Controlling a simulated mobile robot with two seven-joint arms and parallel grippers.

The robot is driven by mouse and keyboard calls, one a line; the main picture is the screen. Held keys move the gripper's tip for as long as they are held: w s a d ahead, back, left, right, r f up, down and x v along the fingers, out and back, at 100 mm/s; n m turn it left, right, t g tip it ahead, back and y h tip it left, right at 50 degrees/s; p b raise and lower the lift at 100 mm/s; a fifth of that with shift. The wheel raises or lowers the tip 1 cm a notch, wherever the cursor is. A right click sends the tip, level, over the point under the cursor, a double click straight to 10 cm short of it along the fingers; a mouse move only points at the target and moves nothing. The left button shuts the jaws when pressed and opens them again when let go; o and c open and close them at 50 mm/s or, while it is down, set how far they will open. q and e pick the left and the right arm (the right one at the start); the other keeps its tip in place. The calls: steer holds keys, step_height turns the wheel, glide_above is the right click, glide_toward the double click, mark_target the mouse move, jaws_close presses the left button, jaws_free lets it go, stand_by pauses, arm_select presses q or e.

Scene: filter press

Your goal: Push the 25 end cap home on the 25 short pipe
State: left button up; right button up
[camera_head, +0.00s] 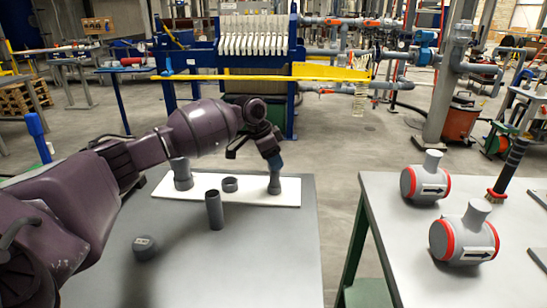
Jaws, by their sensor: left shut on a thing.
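My left gripper (272,158) reaches over the far right part of a white board (215,197). It is shut on a small blue-grey piece at the top of an upright grey fitting (275,184) on that board. I cannot tell whether this piece is the 25 end cap or the end of the 25 short pipe, nor how far any cap is seated. A dark grey upright pipe (214,212) stands at the board's front edge. A dark round cap-like piece (144,247) with a pale label lies on the grey table. My right gripper is not in view.
The board also carries a stepped grey fitting (182,176) and a short ring (230,184). The grey table (270,255) is clear at front right. Across a gap, a second table (400,240) holds two red-banded grey valves (425,180) and a brush (508,168).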

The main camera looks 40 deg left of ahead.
arm_select(q)
steer(key=o, duration=0.6)
steer(key=shift+o, duration=0.2)
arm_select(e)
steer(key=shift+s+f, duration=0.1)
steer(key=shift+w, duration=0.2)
